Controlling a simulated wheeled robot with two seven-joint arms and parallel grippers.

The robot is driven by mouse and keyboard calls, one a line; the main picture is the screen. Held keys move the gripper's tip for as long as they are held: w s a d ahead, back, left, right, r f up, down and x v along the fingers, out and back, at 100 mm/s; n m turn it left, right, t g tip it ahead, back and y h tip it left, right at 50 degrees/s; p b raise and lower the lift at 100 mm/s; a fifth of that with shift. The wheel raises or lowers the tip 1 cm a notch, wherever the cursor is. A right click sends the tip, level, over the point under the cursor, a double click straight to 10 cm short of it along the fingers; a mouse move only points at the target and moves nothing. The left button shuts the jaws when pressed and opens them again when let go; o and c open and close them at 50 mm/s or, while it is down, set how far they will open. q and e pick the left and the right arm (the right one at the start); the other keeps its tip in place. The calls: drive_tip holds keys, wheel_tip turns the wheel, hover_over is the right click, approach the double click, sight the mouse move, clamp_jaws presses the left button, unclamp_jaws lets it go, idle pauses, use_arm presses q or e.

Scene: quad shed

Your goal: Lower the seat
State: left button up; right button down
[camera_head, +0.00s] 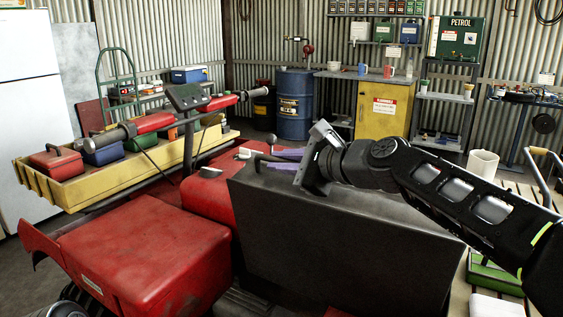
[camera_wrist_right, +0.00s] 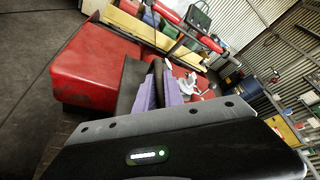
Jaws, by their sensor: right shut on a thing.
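The seat (camera_head: 340,225) of the red quad is a wide dark panel. It stands tilted up, with its broad face towards the head camera. My right gripper (camera_head: 284,156), with purple fingers, is at the seat's upper edge and is shut on it. In the right wrist view the purple fingers (camera_wrist_right: 165,92) close around a dark edge, and a dark part of the seat (camera_wrist_right: 130,84) shows beside them. The gripper body hides part of the seat there. My left gripper is not in view.
The quad's red bodywork (camera_head: 150,255) lies left of the seat, with handlebars (camera_head: 185,98) beyond. A yellow rack (camera_head: 75,190) carries toolboxes. A blue drum (camera_head: 294,105) and yellow cabinet (camera_head: 380,107) stand at the back. A slatted bench with a white container (camera_head: 482,163) is at right.

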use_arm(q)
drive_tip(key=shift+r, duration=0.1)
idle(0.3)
use_arm(e)
drive_tip(key=shift+w+d+r+p, duration=0.25)
drive_tip(key=shift+w+p, duration=0.05)
drive_tip(key=shift+p, duration=0.35)
use_arm(q)
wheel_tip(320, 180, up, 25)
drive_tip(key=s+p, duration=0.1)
drive_tip(key=p, duration=2.3)
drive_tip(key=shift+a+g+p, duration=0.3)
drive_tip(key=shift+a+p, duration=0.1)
use_arm(e)
drive_tip(key=w+d+m+g, duration=0.1)
drive_tip(key=w+d+m, duration=0.1)
drive_tip(key=w+d, duration=0.4)
drive_tip(key=w+d+m+g+y, duration=0.1)
drive_tip(key=w+d, duration=0.4)
drive_tip(key=w, duration=0.6)
drive_tip(key=shift+w+d+f+m+g, duration=0.3)
drive_tip(key=shift+d+f+m, duration=0.1)
drive_tip(key=shift+m, duration=0.1)
drive_tip(key=c, duration=1.7)
unclamp_jaws()
